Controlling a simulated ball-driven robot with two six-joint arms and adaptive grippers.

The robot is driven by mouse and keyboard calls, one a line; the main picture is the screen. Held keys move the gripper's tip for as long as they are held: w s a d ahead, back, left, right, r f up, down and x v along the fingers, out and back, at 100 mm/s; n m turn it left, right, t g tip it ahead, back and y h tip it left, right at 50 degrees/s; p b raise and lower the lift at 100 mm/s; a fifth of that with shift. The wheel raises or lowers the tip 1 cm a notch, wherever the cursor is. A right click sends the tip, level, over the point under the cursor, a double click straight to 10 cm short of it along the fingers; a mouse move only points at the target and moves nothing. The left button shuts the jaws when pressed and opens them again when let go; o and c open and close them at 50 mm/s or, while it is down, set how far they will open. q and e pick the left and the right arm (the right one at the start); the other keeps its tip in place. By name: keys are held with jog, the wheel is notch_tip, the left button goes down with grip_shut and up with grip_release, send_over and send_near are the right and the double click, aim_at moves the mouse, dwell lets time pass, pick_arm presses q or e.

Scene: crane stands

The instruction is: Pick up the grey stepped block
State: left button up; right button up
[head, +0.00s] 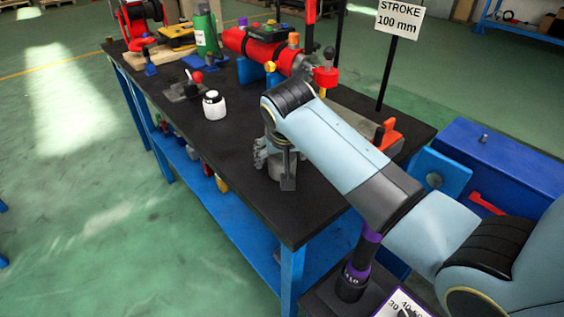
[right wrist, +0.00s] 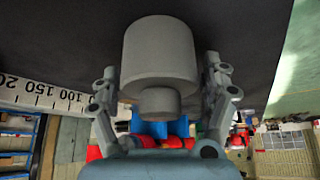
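The grey stepped block (right wrist: 158,55) has a wide round body and a narrower round step (right wrist: 159,101) facing my right gripper. In the head view the block (head: 277,168) is near the table's front edge, mostly hidden by my gripper and arm. My right gripper (head: 274,172) is low over the table with its fingers around the block. In the right wrist view my gripper (right wrist: 160,80) has one finger on each side of the wide body. A narrow gap shows on the right side; contact on the left is unclear. My left gripper is not in view.
The black bench top (head: 232,150) is clear left of my gripper. A white-and-black jar (head: 214,105) and a red-knobbed lever (head: 194,82) stand farther back. A red cylinder (head: 262,50), a "STROKE 100 mm" sign (head: 398,20) and a blue box (head: 500,170) are beyond my arm.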

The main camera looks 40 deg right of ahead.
jog(key=c, duration=1.1)
jog(key=shift+o, duration=0.2)
jog(key=shift+r, duration=0.15)
